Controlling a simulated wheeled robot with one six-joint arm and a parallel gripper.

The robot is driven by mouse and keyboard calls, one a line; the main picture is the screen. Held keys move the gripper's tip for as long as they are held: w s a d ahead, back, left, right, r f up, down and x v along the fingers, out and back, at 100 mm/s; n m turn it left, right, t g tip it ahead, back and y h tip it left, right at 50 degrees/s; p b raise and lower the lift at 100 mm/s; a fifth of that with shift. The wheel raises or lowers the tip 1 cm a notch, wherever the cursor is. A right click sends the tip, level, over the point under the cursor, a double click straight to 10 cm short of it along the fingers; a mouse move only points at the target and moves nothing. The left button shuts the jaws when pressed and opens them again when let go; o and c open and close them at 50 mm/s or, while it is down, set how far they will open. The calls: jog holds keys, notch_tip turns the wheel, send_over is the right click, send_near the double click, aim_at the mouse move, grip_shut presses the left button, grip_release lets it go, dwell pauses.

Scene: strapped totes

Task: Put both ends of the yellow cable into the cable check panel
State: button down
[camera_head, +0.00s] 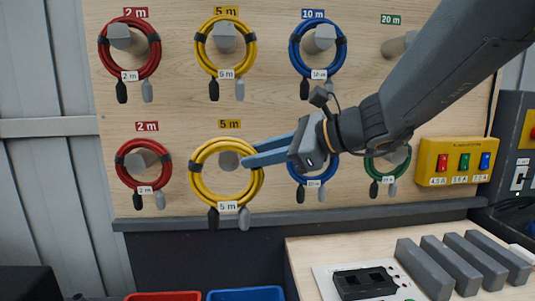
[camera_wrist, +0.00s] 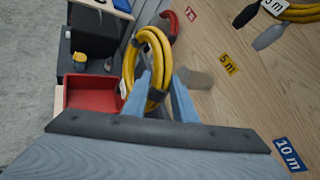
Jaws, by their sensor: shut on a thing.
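My gripper (camera_head: 250,155) is shut on the lower yellow cable (camera_head: 198,180), a coil tagged 5 m, at the right side of its loop. The wrist view shows the coil (camera_wrist: 131,70) between the two blue fingers (camera_wrist: 161,88). In the head view the coil's black end (camera_head: 213,219) and grey end (camera_head: 244,219) hang down. A white plate with a black socketed block (camera_head: 365,283), possibly the cable check panel, lies on the bench, lower right.
Another yellow coil (camera_head: 201,50) hangs above, with red (camera_head: 103,58) and blue (camera_head: 294,58) coils beside it. Blue and green coils hang behind my arm. Grey blocks (camera_head: 425,272) stand on the bench. Red (camera_head: 163,296) and blue (camera_head: 246,294) bins are below.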

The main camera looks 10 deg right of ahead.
jog(key=shift+w+a+f+b, duration=0.1)
jog(key=shift+w+f+b, duration=0.2)
jog(key=shift+w, duration=2.7)
jog(key=shift+w+d+f+b, duration=0.1)
jog(key=shift+w+b, duration=0.3)
jog(key=shift+w, duration=2.6)
jog(key=shift+w+a+f+b, duration=0.1)
jog(key=shift+w+f+b, duration=0.2)
jog(key=shift+w, duration=2.7)
